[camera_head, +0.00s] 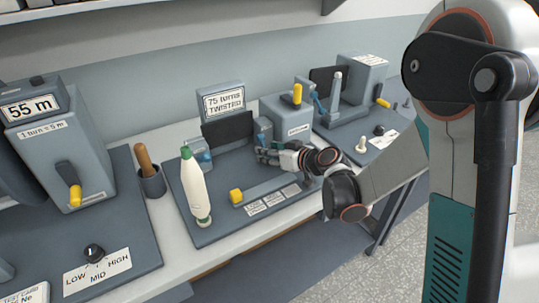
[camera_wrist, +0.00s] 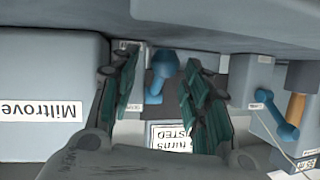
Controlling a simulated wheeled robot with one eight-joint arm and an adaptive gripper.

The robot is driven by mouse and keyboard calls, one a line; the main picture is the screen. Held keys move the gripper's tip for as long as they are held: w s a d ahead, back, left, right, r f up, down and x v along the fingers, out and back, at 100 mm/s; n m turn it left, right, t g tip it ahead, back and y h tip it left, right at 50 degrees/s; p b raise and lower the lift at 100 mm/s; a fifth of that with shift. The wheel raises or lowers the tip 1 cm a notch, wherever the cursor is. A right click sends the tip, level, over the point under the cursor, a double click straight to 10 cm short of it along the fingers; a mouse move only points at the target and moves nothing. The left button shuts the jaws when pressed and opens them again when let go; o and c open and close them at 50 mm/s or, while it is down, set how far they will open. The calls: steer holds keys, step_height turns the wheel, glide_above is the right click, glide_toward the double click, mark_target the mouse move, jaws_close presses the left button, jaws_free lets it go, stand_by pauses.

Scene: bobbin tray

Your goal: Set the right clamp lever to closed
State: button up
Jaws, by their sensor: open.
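The right clamp lever (camera_wrist: 163,66) is blue with a rounded end. In the wrist view it stands between my open fingers, with a gap on each side. In the head view my gripper (camera_head: 264,152) is at the right clamp (camera_head: 262,130) of the middle tester and hides most of its lever. My gripper (camera_wrist: 160,80) holds nothing. The left clamp's blue lever (camera_wrist: 276,115) shows at the right of the wrist view, slanted. I cannot tell the right lever's exact setting.
The tester has a "75 turns TWISTED" display (camera_head: 224,103), a yellow-knobbed crank (camera_head: 297,94) and a yellow knob (camera_head: 236,196). A white bobbin (camera_head: 194,190) stands at its left front. A wooden-handled tool (camera_head: 143,158) stands in a cup. Other instruments flank both sides.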

steer(key=shift+w+a+f, duration=0.1)
steer(key=shift+w+a, duration=0.05)
jaws_close()
